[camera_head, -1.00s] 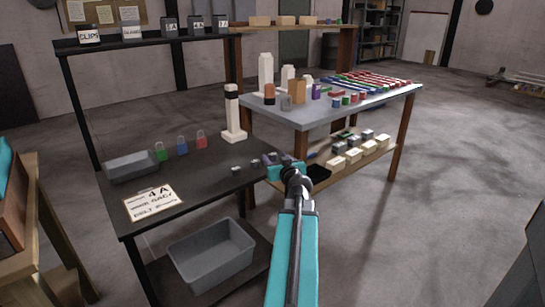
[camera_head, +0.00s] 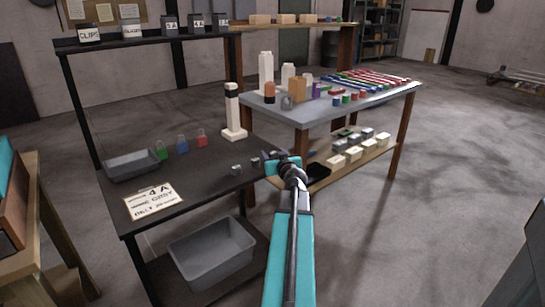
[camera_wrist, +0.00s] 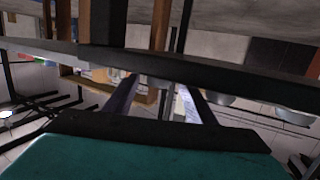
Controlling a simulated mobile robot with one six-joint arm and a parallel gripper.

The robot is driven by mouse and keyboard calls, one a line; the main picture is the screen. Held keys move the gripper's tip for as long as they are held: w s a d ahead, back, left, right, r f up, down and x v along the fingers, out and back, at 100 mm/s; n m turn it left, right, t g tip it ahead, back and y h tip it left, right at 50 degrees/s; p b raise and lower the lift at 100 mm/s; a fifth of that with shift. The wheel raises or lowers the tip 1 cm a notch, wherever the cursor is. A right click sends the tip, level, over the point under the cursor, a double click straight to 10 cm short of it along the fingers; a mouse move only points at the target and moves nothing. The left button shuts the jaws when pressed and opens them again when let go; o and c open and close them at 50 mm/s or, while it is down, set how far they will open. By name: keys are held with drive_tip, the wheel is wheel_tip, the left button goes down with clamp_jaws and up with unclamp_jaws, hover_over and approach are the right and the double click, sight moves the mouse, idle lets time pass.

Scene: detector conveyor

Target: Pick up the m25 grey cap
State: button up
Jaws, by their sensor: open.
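Two small grey pieces stand on the right part of the black table: one grey piece (camera_head: 237,170) to the left and another (camera_head: 255,162) close by my gripper. They look like caps; I cannot read which is m25. My gripper (camera_head: 267,155) is open at the table's right edge, just right of the pieces, with its fingers pointing left. In the wrist view my two dark fingers are spread (camera_wrist: 160,92), with nothing clearly between them. Rounded grey shapes (camera_wrist: 220,98) show beside the dark table edge there; I cannot tell which pieces they are.
A grey bin (camera_head: 211,253) sits below. A grey-topped table (camera_head: 330,112) with many parts stands behind my gripper.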

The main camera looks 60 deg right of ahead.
drive_tip(key=shift+p+x, duration=0.35)
drive_tip(key=shift+x, duration=2.05)
drive_tip(key=shift+s+d+r, duration=0.1)
drive_tip(key=c, duration=1.1)
